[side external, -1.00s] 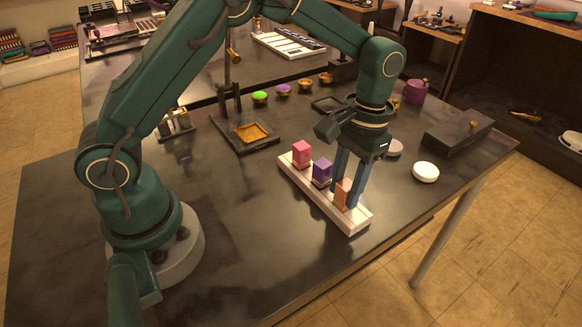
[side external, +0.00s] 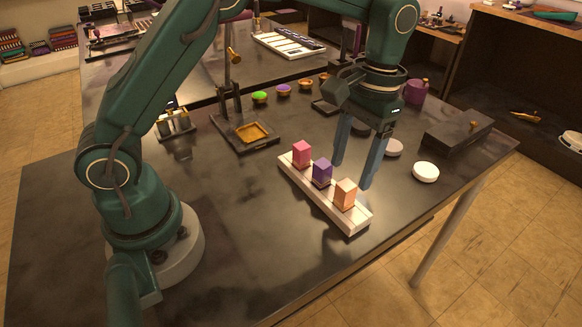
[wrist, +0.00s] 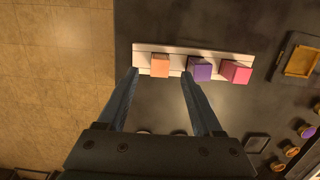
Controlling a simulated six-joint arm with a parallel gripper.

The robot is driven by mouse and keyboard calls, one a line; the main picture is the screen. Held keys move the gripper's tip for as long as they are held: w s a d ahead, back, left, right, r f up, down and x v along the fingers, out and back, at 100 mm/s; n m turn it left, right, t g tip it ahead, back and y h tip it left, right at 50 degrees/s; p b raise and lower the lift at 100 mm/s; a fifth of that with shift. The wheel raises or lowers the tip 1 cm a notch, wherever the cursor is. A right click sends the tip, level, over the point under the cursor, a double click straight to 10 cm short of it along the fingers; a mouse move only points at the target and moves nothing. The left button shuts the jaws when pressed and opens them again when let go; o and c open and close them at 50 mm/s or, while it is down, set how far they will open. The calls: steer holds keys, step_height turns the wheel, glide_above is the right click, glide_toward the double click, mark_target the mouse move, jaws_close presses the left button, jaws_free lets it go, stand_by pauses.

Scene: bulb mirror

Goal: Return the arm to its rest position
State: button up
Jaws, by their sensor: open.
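My gripper (side external: 356,170) is open and empty, raised above the table just behind and right of the white rack. In the wrist view, its two fingers (wrist: 161,74) are spread wide. The white rack (side external: 354,226) holds three blocks in a row: pink (side external: 301,154), purple (side external: 322,172) and orange (side external: 345,194). In the wrist view, the orange block (wrist: 160,65) shows between the fingertips, with the purple block (wrist: 200,69) and pink block (wrist: 236,71) to its right. The gripper touches none of them.
A stand with an amber tray (side external: 252,132) is behind, near small bowls with green (side external: 260,96) and purple contents. A purple pot (side external: 415,92) stands at the back. The front left tabletop is clear.

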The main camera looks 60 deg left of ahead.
steer(key=s+a+r+t, duration=0.4)
steer(key=s+r, duration=0.2)
steer(key=r, duration=0.5)
steer(key=s+a+f+t, duration=0.2)
steer(key=s+f+t, duration=0.1)
steer(key=s, duration=0.6)
steer(key=shift+s+f, duration=0.15)
steer(key=shift+f, duration=0.7)
